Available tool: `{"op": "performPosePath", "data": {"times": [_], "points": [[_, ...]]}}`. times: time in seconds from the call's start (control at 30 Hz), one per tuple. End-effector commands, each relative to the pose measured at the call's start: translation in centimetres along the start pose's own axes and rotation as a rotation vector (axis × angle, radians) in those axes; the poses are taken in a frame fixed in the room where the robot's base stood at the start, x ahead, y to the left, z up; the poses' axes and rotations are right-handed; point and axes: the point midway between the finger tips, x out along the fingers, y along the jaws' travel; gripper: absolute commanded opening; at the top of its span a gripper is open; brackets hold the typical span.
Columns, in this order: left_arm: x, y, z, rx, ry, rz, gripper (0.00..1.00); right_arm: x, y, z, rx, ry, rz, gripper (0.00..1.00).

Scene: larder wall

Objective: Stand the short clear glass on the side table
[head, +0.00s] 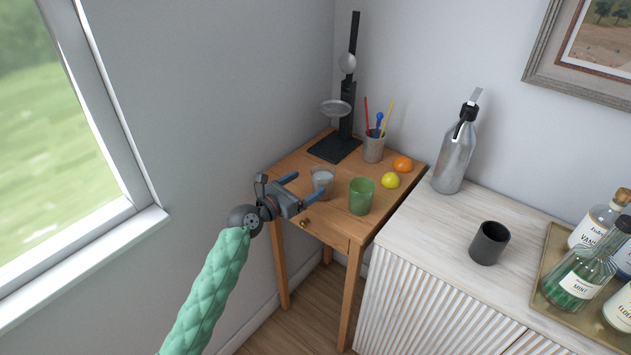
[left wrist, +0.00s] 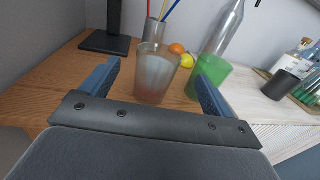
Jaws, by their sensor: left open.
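The short clear glass (head: 322,183) stands upright on the wooden side table (head: 299,160). My left gripper (head: 303,188) is open, with its blue fingers on either side of the glass. In the left wrist view the glass (left wrist: 156,75) shows between and beyond the two fingertips, and I see no contact. A green glass (head: 361,196) stands just right of it, close to the right finger; it also shows in the left wrist view (left wrist: 208,72). My right gripper is not in view.
A black stand (head: 346,110), a pencil cup (head: 373,149), an orange (head: 403,164) and a lemon (head: 391,180) are on the side table. The white cabinet (head: 436,233) adjoins at right, bearing a metal bottle (head: 455,155), dark cup (head: 489,243) and bottle tray (head: 552,268).

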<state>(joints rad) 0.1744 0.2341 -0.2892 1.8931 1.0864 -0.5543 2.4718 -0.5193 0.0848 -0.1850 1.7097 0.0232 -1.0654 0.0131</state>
Motion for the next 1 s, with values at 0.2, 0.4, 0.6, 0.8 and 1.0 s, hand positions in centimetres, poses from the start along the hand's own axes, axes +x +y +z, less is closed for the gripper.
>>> {"op": "performPosePath", "data": {"times": [0.2, 0.4, 0.6, 0.8, 1.0], "points": [[-2.1, 0.0, -0.1, 0.0, 0.001, 0.0, 0.88, -1.6, -0.3, -1.1, 0.0, 0.004, -0.003, 0.36], [-2.5, 0.0, 0.1, 0.001, 0.0, 0.0, 0.88, -2.0, -0.3, -1.3, 0.0, 0.005, -0.004, 0.36], [-3.2, -0.5, -3.4, 0.116, 0.062, 0.007, 0.88, -1.9, -0.3, -1.3, 0.0, 0.005, -0.004, 0.36], [-5.9, -2.1, -12.9, 0.483, 0.254, -0.022, 0.88, -1.9, -0.4, -1.3, 0.0, 0.005, -0.004, 0.36], [-10.3, -4.8, -23.4, 0.892, 0.469, -0.154, 0.88, -1.9, -0.4, -1.3, 0.0, 0.005, -0.005, 0.36]]}}
